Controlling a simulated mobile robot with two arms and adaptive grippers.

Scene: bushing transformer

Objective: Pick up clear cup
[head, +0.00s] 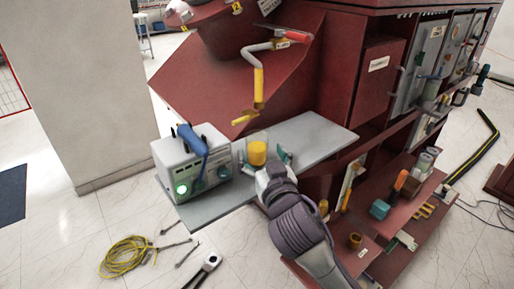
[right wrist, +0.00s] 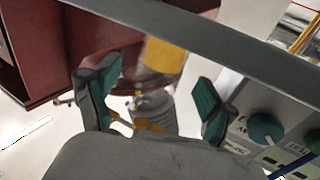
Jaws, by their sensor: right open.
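A cup-like thing that looks yellow (head: 257,151) stands upright on the grey shelf (head: 315,133). I take it for the clear cup with something yellow in it, but its wall is hard to make out. It also shows in the right wrist view (right wrist: 166,57), partly cut by a grey bar. My right gripper (head: 264,158) is open, with its teal-padded fingers to either side of the cup. In the right wrist view the gripper (right wrist: 158,98) has a clear gap between its fingers, and the cup is beyond it. My left gripper is not in view.
A white instrument box (head: 192,165) with a blue-handled tool (head: 191,142) on top stands just left of the cup. A yellow crank handle (head: 258,90) hangs above the shelf. The shelf's right side is bare.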

